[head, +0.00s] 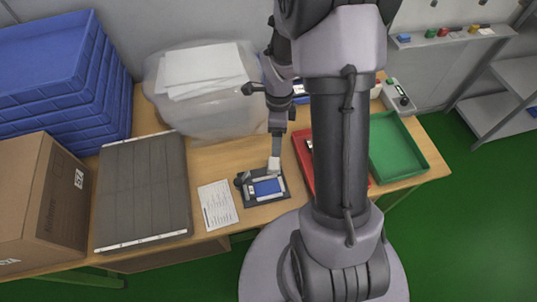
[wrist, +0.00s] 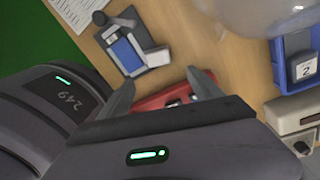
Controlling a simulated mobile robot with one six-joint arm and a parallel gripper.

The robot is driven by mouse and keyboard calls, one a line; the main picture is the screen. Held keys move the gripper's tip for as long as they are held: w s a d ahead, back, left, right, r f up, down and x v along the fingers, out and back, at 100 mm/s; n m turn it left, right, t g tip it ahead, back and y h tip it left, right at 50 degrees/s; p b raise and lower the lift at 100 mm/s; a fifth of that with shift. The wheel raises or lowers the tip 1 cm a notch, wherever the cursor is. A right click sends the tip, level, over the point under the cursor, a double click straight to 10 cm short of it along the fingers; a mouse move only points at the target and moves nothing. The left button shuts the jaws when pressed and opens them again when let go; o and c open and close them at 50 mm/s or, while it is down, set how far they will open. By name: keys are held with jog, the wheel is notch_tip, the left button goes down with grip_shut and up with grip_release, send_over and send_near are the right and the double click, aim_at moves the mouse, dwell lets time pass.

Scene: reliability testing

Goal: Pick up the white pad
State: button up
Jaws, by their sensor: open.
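A small dark fixture (head: 283,193) lies on the wooden table and holds a blue panel (head: 268,187). A small pale block that looks like the white pad (head: 274,164) is at the fixture's back right corner. It also shows in the wrist view (wrist: 157,57), beside the blue panel (wrist: 125,53). My gripper (wrist: 160,76) is open and empty, with its two fingers spread. In the wrist view the pad appears just beyond the gap between the fingertips, apart from both. How high the fingers are above it is hard to tell.
A red tray (head: 302,150) lies right of the fixture, partly behind my arm; a green tray (head: 400,150) is farther right. A printed sheet (head: 217,204) lies left of the fixture. A translucent bin (head: 215,122) stands behind; a blue bin (wrist: 291,66) shows in the wrist view.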

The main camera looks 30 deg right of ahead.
jog(key=b, duration=0.2)
send_over(274, 163)
jog(key=d, duration=0.1)
jog(key=f, duration=0.6)
jog(key=shift+w, duration=0.3)
jog(key=f, duration=0.2)
jog(key=f+b, duration=0.1)
jog(key=a+f+b, duration=0.1)
jog(key=f, duration=0.1)
jog(key=shift+s+f, duration=0.2)
jog(key=shift+f, duration=0.15)
jog(key=shift+r, duration=0.2)
jog(key=shift+c, duration=0.2)
jog(key=c, duration=1.5)
